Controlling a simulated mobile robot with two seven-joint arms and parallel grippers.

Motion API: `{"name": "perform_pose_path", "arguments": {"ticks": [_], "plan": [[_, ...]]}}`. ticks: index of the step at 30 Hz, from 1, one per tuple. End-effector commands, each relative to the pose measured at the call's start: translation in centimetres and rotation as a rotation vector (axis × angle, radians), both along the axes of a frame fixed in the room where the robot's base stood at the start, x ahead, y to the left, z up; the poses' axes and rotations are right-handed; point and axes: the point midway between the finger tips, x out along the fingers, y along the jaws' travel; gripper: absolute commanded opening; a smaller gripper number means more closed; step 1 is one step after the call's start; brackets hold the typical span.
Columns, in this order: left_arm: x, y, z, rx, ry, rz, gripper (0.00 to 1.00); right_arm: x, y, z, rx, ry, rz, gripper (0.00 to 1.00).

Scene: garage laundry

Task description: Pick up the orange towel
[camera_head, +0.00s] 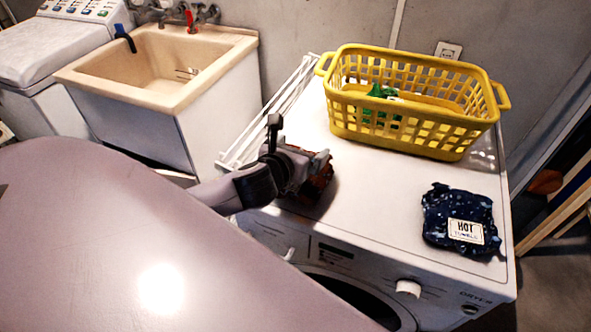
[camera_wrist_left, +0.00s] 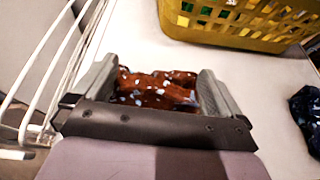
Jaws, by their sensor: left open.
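The orange towel (camera_head: 319,187) is a crumpled, dark orange-brown cloth with pale specks, lying on the left part of the white dryer top. My left gripper (camera_head: 316,168) is over it and hides much of it in the head view. In the left wrist view the towel (camera_wrist_left: 158,90) lies between the two spread fingers of the left gripper (camera_wrist_left: 160,72). The gripper is open, with a finger on each side of the cloth. I cannot tell whether the fingers touch it. My right gripper is not in view.
A yellow basket (camera_head: 430,132) with something green inside stands at the back of the dryer (camera_head: 385,205). A dark blue towel (camera_head: 449,204) with a label lies at the right. A white wire rack (camera_head: 262,118) stands by the left edge, beside a beige sink (camera_head: 160,80). The dryer's middle is clear.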

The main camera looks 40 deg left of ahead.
Motion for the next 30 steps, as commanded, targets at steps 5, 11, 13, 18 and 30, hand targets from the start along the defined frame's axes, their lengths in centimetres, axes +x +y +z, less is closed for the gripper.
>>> {"name": "perform_pose_path", "arguments": {"ticks": [5, 11, 13, 18, 30], "plan": [[0.0, 0.0, 0.0, -0.001, 0.000, 0.000, 0.74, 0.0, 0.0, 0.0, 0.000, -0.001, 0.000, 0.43], [0.0, 0.0, 0.1, -0.001, -0.002, -0.001, 0.21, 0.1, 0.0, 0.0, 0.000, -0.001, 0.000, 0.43], [0.0, 0.0, 0.1, -0.001, -0.002, -0.001, 0.21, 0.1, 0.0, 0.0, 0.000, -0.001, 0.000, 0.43], [0.0, 0.0, 0.2, -0.001, -0.002, -0.001, 0.21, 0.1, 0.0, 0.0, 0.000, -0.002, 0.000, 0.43], [0.1, 0.0, 6.1, 0.001, -0.012, -0.003, 0.21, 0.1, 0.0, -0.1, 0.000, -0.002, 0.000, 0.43]]}}
